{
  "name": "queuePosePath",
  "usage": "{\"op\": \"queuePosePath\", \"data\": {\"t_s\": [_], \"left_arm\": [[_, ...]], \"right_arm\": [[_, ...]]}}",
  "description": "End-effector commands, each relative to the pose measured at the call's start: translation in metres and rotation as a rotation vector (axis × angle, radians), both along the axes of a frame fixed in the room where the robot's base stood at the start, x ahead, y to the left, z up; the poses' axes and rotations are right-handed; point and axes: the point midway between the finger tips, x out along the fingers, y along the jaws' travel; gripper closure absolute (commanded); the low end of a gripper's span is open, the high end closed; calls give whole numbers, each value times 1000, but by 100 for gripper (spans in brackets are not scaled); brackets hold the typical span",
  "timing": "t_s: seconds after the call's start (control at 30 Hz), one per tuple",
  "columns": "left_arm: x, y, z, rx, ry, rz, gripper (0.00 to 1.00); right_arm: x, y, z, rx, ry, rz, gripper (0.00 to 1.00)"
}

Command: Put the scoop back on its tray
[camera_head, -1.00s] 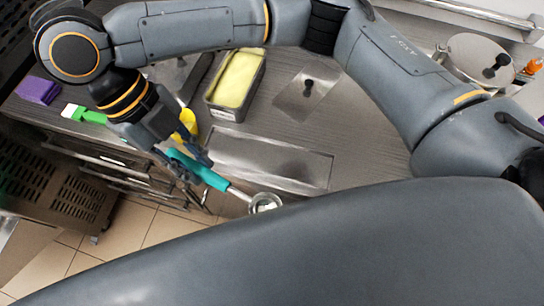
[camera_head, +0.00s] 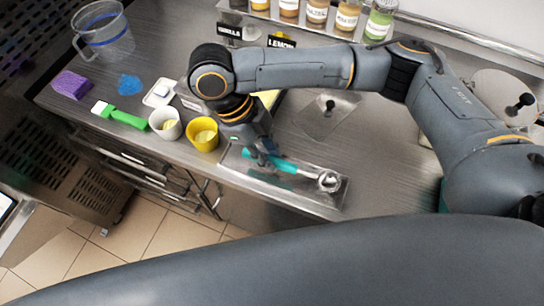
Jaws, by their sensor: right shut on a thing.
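The scoop (camera_head: 285,167) has a teal handle and a round metal head (camera_head: 329,181) at its right end. My right gripper (camera_head: 264,161) is shut on the handle near its left end. The scoop is over the shallow metal tray (camera_head: 338,204) set along the front of the counter, with the head towards the tray's right end. I cannot tell whether the scoop touches the tray. My right arm hides part of the counter behind. My left gripper is not in view.
A yellow cup (camera_head: 203,134) and a white cup (camera_head: 165,123) stand left of the tray. A green brush (camera_head: 122,117), purple sponge (camera_head: 71,84) and clear jug (camera_head: 104,35) are further left. Jars (camera_head: 348,15) line the back.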

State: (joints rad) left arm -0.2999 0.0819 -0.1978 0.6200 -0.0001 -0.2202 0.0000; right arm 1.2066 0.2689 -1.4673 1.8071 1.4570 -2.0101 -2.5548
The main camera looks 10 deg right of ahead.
Motion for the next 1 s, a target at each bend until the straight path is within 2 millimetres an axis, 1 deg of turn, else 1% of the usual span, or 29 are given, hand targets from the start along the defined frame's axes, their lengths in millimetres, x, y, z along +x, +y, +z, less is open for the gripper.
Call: {"op": "queuePosePath", "data": {"t_s": [0.13, 0.2, 0.33, 0.4, 0.57, 0.6, 0.67, 0.7, 1.0], "left_arm": [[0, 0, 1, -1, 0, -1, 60], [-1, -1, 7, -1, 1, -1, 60], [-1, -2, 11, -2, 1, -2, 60], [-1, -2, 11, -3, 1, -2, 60], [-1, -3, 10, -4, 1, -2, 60], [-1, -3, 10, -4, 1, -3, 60], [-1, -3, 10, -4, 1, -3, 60], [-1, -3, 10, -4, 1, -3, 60], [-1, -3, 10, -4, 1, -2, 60]], "right_arm": [[5, -10, -13, -2, 2, -6, 100], [4, -8, -22, -2, 3, -3, 100], [5, -8, -37, -2, 0, -2, 100], [5, -8, -40, -1, -1, -1, 100], [5, -8, -41, -1, -3, -1, 100], [5, -8, -41, -1, -3, -1, 73], [5, -8, -41, -1, -3, -1, 61], [5, -8, -41, -1, -3, -1, 57], [6, -8, -40, -1, -3, -1, 57]]}}
